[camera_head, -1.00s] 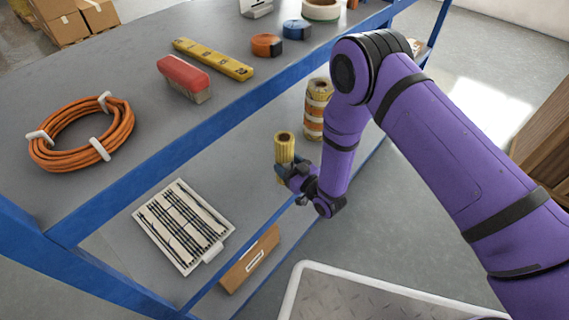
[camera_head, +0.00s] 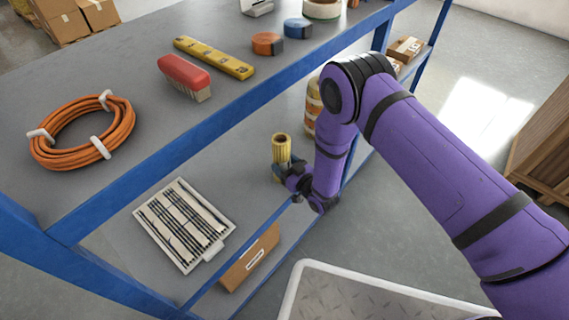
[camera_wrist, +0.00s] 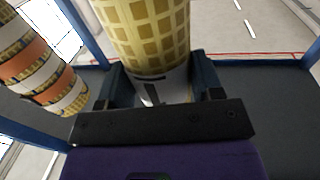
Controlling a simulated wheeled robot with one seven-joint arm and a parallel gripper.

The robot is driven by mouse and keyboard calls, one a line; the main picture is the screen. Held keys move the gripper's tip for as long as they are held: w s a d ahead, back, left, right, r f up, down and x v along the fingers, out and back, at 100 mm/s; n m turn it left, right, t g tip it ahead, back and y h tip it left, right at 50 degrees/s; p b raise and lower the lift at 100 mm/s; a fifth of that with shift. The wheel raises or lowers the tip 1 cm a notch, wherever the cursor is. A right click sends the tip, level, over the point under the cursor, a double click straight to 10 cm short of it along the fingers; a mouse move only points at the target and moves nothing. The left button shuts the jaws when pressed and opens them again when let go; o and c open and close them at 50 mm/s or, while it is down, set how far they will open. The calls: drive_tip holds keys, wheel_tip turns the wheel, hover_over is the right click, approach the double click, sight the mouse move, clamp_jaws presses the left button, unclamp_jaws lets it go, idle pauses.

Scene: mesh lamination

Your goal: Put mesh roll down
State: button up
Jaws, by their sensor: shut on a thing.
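The mesh roll (camera_head: 281,147) is a yellow upright cylinder at the lower shelf (camera_head: 255,140) in the head view. In the wrist view the yellow gridded roll (camera_wrist: 145,35) stands between the two fingers. My gripper (camera_head: 290,174) is shut on the roll near its lower part; its fingers also show in the wrist view (camera_wrist: 160,88). I cannot tell whether the roll's bottom touches the shelf.
An orange-and-white banded roll (camera_wrist: 42,65) stands left of the mesh roll in the wrist view. A slotted tray (camera_head: 184,224) and a cardboard box (camera_head: 250,258) are nearer. The upper shelf's blue edge (camera_head: 190,133) runs above.

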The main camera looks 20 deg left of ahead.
drive_tip(key=o, duration=1)
drive_tip(key=shift+d+r, duration=0.1)
drive_tip(key=v, duration=1.2)
